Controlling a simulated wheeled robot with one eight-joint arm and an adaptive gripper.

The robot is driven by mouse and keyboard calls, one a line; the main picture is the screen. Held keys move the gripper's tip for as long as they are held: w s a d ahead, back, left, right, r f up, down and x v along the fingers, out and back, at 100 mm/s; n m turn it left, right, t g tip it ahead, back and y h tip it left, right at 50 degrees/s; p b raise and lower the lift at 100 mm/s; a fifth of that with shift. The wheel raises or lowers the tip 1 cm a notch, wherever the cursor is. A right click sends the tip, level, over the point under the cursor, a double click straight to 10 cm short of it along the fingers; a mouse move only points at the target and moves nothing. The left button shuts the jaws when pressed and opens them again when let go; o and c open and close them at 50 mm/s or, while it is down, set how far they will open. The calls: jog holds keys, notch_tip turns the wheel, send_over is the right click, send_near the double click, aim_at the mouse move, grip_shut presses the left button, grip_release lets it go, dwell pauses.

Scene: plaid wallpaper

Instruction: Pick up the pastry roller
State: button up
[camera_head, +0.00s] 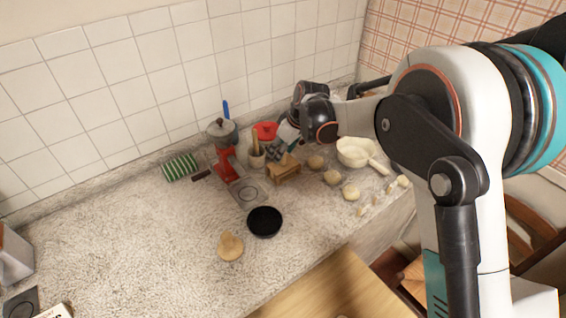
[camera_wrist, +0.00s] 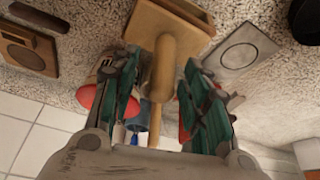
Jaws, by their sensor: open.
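My gripper (camera_wrist: 161,66) is open, with teal-lined fingers on either side of a rounded light-wood piece (camera_wrist: 164,68) in the wrist view. This piece may be the pastry roller, but its full shape is hidden by the viewing angle. A thinner wooden stick (camera_wrist: 156,118) shows lower between the fingers. In the head view my gripper (camera_head: 274,151) is low over the counter, near a wooden box-like stand (camera_head: 284,172) and a pale crock (camera_head: 257,160) with an upright wooden handle (camera_head: 255,142). I cannot tell whether the fingers touch the wood.
A red appliance (camera_head: 226,165) stands left of the crock, and a red pot (camera_head: 265,130) behind it. A black bowl (camera_head: 264,222) and a tan piece (camera_head: 230,246) lie in front. A cream pan (camera_head: 357,152) and several dough-like lumps are to the right. The left counter (camera_head: 130,235) is mostly clear.

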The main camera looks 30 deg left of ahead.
jog(key=x, duration=0.2)
jog(key=shift+a+f, duration=0.15)
jog(key=shift+f, duration=0.25)
jog(key=shift+r, duration=0.1)
jog(key=shift+c, duration=0.4)
grip_shut()
jog(key=shift+r, duration=0.1)
notch_tip(320, 180, up, 20)
jog(key=p, duration=0.3)
